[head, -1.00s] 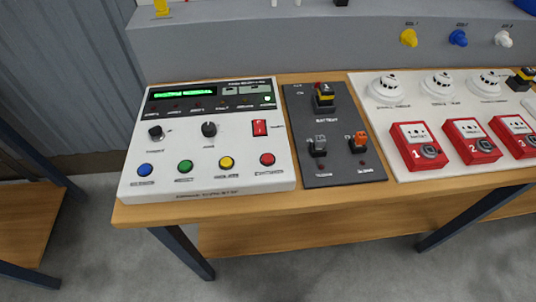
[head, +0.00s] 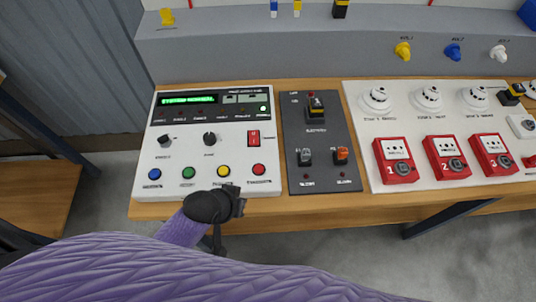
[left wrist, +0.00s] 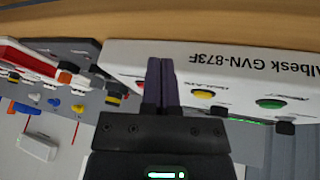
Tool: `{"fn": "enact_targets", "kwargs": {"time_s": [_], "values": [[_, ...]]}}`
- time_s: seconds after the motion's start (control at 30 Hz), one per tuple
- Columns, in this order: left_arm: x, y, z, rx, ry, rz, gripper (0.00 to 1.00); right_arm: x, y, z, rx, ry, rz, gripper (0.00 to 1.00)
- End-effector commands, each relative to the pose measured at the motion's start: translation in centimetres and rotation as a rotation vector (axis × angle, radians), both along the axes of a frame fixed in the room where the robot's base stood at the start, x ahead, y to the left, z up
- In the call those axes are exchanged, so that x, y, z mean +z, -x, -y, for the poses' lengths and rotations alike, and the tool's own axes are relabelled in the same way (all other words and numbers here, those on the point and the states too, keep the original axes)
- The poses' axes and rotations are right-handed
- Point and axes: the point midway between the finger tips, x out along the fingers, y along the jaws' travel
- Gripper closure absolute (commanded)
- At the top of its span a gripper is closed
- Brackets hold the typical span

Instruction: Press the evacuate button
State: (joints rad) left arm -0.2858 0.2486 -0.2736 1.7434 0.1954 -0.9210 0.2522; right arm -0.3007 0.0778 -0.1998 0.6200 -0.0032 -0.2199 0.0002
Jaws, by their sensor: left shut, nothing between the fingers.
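The white control panel (head: 208,140) has a row of blue, green, yellow (head: 223,171) and red (head: 259,170) buttons along its front. The red button is the rightmost; its small label is too blurred to read surely. My left gripper (head: 238,199) is shut and empty at the panel's front edge, between the yellow and red buttons and nearer the camera. In the left wrist view, its closed fingers (left wrist: 160,64) lie across the panel face (left wrist: 235,66), beside the yellow button (left wrist: 203,94). A red button (left wrist: 139,84) shows partly behind them. My right gripper is not in view.
A dark switch plate (head: 318,140) sits right of the panel. Beyond it, a white board (head: 385,122) carries red call points (head: 396,160) and detectors. The wooden bench edge (head: 300,205) runs along the front.

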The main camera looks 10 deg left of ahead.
Motion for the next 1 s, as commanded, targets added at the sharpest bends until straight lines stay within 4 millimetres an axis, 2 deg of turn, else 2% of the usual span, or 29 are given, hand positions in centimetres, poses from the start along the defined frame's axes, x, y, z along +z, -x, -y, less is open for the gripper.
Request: {"fn": "enact_targets", "kwargs": {"time_s": [0.03,0.2,0.3,0.4,0.5,0.8,1.0], "values": [[2.0,-1.6,0.2,0.019,0.04,0.037,1.0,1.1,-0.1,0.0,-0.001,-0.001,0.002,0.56],[7.0,-6.1,1.4,0.099,0.212,0.126,1.0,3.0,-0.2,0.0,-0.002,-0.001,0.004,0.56],[9.4,-7.9,1.7,0.138,0.295,0.153,1.0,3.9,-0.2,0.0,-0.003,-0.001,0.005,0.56],[10.8,-8.9,1.9,0.164,0.35,0.164,1.0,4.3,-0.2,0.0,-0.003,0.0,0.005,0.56],[11.3,-9.4,2.0,0.178,0.375,0.169,1.0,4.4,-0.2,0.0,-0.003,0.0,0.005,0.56],[11.2,-9.4,2.0,0.181,0.38,0.169,1.0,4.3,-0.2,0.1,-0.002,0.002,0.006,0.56],[10.3,-9.4,2.0,0.18,0.378,0.169,1.0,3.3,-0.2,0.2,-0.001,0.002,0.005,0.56]]}}
